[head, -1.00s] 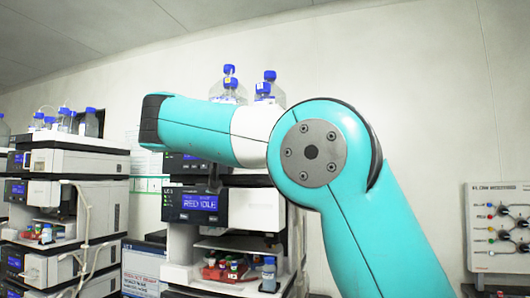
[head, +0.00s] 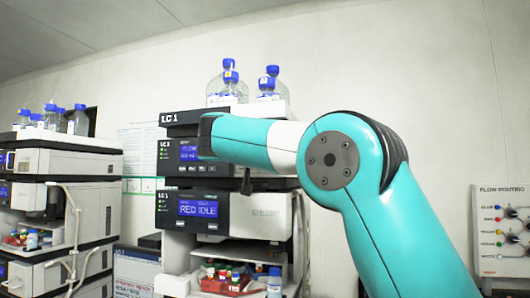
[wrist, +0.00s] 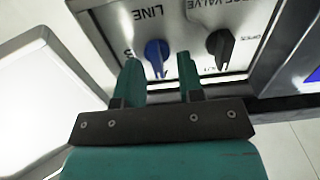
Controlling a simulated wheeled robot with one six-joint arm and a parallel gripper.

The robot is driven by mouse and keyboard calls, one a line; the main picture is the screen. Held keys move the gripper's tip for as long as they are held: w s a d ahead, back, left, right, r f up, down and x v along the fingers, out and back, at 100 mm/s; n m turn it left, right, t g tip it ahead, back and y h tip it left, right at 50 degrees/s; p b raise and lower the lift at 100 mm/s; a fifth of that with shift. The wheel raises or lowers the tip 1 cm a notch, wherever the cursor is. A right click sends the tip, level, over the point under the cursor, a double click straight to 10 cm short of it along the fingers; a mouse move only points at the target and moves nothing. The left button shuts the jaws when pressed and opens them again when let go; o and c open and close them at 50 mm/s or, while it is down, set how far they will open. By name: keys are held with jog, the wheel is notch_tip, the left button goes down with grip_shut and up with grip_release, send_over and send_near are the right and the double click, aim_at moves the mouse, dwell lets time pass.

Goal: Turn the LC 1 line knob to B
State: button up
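The blue line knob (wrist: 157,54) is on a grey panel in the wrist view, under the upside-down word LINE. A pale mark on it points toward the bottom of the picture. My gripper (wrist: 158,70) is open, with one teal finger to each side of the blue knob in the picture. I cannot tell whether the fingers touch it or how deep they reach. The LC 1 stack (head: 185,118) stands behind my arm in the head view, with a screen reading RED IDLE. In that view my arm hides the line knob, and my fingers do not show clearly.
A black purge valve knob (wrist: 220,46) is close to the right finger in the wrist view. Capped bottles (head: 229,86) stand on the LC 1 stack. Another stack (head: 62,162) is at the left, and a flow routing panel (head: 503,232) hangs at the right.

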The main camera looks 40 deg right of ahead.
jog(key=shift+d, duration=0.1)
grip_shut()
jog(key=shift+f+m, duration=0.1)
jog(key=shift+m, duration=0.2)
jog(key=m+b, duration=0.3)
jog(key=shift+s+d+f, duration=0.1)
jog(key=shift+s+f, duration=0.05)
jog(key=shift+s+d+f+m+b, duration=0.1)
jog(key=shift+m+b, duration=0.95)
jog(key=shift+m, duration=1.35)
jog(key=shift+s+f+m+b, duration=0.1)
jog(key=shift+m+b, duration=1)
jog(key=shift+m, duration=1.3)
jog(key=shift+d+f+m+b, duration=0.1)
jog(key=shift+m+b, duration=0.95)
jog(key=shift+m, duration=1.35)
